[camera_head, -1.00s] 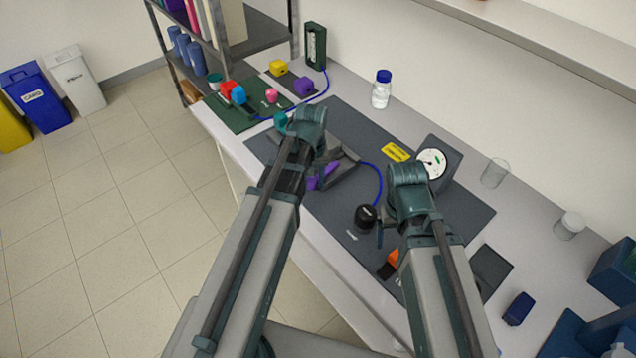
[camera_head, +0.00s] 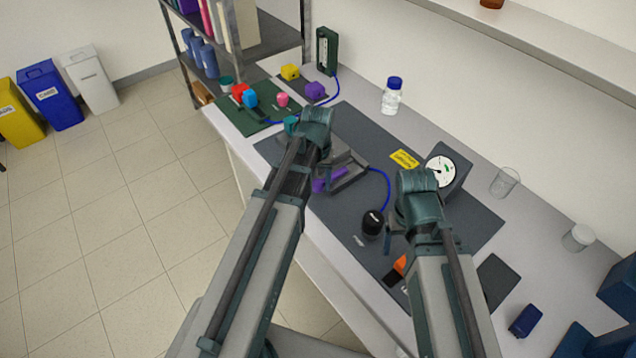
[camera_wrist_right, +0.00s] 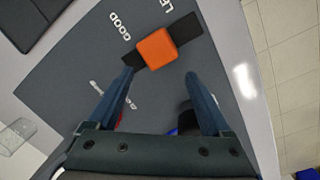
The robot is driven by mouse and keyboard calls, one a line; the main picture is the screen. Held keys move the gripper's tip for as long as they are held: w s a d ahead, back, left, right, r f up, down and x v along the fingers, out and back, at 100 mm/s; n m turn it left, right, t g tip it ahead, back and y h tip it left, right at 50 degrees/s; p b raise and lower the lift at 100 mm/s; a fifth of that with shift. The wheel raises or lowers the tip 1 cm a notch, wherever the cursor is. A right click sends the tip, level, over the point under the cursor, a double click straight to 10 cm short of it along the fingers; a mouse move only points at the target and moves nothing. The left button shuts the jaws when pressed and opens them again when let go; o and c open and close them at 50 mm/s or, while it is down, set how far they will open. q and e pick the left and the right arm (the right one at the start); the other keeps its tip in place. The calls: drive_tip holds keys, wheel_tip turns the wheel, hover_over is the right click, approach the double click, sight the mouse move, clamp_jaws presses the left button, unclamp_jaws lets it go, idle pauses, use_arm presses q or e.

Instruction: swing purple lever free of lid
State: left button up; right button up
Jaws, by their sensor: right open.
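The purple lever (camera_head: 329,181) lies low over the dark mat, in front of a grey angular frame (camera_head: 350,172). I cannot tell clearly which part is the lid or whether the lever overlaps it. My left gripper is above and beside the lever, but its fingers are mostly hidden behind its own wrist in the head view. My right gripper (camera_wrist_right: 158,78) is open and empty in the right wrist view. An orange block (camera_wrist_right: 157,48) on a black strip lies beyond its fingertips; the block also shows in the head view (camera_head: 400,264).
A black round knob (camera_head: 373,223) on a blue tube stands between the arms. A dial gauge (camera_head: 441,170) stands behind my right arm. A green board (camera_head: 250,126) with coloured blocks is at the back left. A bottle (camera_head: 391,98) and a glass (camera_head: 505,182) stand along the wall side.

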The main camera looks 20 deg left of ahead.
use_arm(q)
drive_tip(key=shift+o, duration=1.3)
drive_tip(key=shift+w+a, duration=0.15)
drive_tip(key=shift+w, duration=0.15)
use_arm(e)
drive_tip(key=shift+w+a, duration=0.1)
use_arm(q)
drive_tip(key=shift+s, duration=0.1)
drive_tip(key=shift+r, duration=0.1)
use_arm(e)
drive_tip(key=shift+r, duration=0.1)
use_arm(q)
wheel_tip(320, 180, up, 14)
drive_tip(key=p, duration=1.3)
drive_tip(key=shift+f+p, duration=0.2)
drive_tip(key=shift+p, duration=0.2)
use_arm(e)
wheel_tip(320, 180, up, 14)
drive_tip(key=shift+f, duration=0.2)
use_arm(q)
drive_tip(key=shift+s+f, duration=0.1)
drive_tip(key=shift+f, duration=0.05)
use_arm(e)
drive_tip(key=shift+f, duration=0.1)
